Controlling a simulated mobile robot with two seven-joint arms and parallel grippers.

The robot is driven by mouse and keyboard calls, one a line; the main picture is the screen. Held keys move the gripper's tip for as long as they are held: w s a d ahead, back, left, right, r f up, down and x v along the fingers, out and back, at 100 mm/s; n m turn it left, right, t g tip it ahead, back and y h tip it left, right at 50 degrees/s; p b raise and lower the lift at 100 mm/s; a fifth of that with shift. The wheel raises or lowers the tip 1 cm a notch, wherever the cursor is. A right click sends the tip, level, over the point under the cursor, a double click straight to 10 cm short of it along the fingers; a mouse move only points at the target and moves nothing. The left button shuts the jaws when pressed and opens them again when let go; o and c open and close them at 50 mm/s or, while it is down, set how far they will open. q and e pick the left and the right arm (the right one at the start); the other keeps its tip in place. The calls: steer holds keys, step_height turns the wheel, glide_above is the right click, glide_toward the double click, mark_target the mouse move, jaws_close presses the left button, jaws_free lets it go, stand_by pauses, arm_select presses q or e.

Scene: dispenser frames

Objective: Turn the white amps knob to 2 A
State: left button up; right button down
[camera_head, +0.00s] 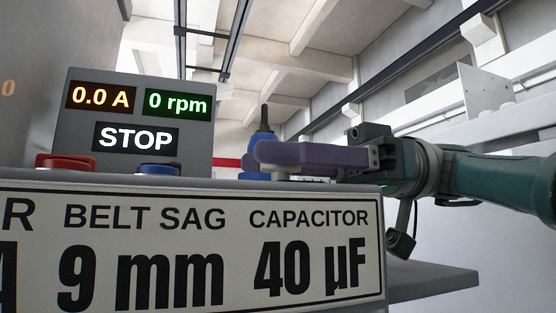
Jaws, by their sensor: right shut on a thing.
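The white amps knob does not show in this view. A grey display box (190,108) at the left reads 0.0 A, 0 rpm and STOP. My right gripper (262,153) reaches in from the right, level, with purple fingers just above the panel's top edge. It is shut on a blue thing with a dark pointed top (263,138), which stands upright at the fingertips. The near finger hides its middle, and the contact itself is hidden. My left gripper is not in view.
A red button (66,162) and a blue button (158,169) sit below the display. A white label plate (235,244) in front reads belt sag 9 mm and capacitor 40 µF. A grey ledge (432,284) lies at the lower right. A red strip (227,163) shows behind.

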steer(key=shift+f, duration=0.15)
steer(key=shift+c, duration=2.1)
jaws_free()
